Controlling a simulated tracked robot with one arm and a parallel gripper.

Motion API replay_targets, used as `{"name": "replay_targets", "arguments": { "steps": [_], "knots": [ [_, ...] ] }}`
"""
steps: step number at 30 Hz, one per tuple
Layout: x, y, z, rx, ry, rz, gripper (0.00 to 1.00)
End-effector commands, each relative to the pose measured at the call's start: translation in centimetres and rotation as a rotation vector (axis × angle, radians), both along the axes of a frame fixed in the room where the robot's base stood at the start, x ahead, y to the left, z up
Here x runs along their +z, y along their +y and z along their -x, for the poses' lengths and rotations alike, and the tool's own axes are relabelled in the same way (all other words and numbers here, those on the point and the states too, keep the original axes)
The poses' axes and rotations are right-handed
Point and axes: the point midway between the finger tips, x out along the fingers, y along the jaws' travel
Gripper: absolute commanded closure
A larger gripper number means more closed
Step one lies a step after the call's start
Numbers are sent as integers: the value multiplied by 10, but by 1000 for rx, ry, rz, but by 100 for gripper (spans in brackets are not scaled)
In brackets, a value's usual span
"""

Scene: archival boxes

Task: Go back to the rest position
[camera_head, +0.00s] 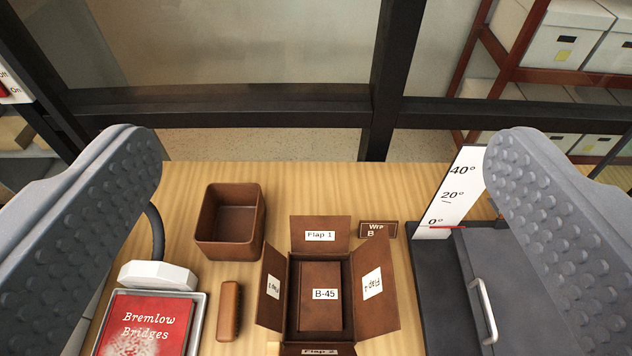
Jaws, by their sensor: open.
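My gripper (322,185) is open and empty. Its two grey, studded fingers stand wide apart at the left and right of the picture, above the wooden table (330,180). Between and beyond them, an open brown box (270,300) stands on the table with its flaps spread outward. Labels on the flaps read "Flap 1", "Flap 2" and "Flap 4"; the left flap's label is hard to read. A brown block labelled "B-45" (320,312) lies inside the box. The fingers touch none of these things.
An empty brown bin (231,250) and a brush (229,310) are left of the box. A red "Bremlow Bridges" book (145,325) lies in a tray. A small sign (377,230) stands behind. At right are an angle scale (450,195) and a grey handled lid (505,275). A dark frame (240,105) runs behind.

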Motion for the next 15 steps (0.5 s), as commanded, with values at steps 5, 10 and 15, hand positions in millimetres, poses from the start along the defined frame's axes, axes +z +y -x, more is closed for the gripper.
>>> {"name": "replay_targets", "arguments": {
  "steps": [5, 10, 15],
  "knots": [
    [4, 0, 3, 1, -12, -1, 11],
    [5, 0, 3, 1, -12, 0, 11],
    [19, 0, 2, 1, -12, 0, 11]
  ]
}}
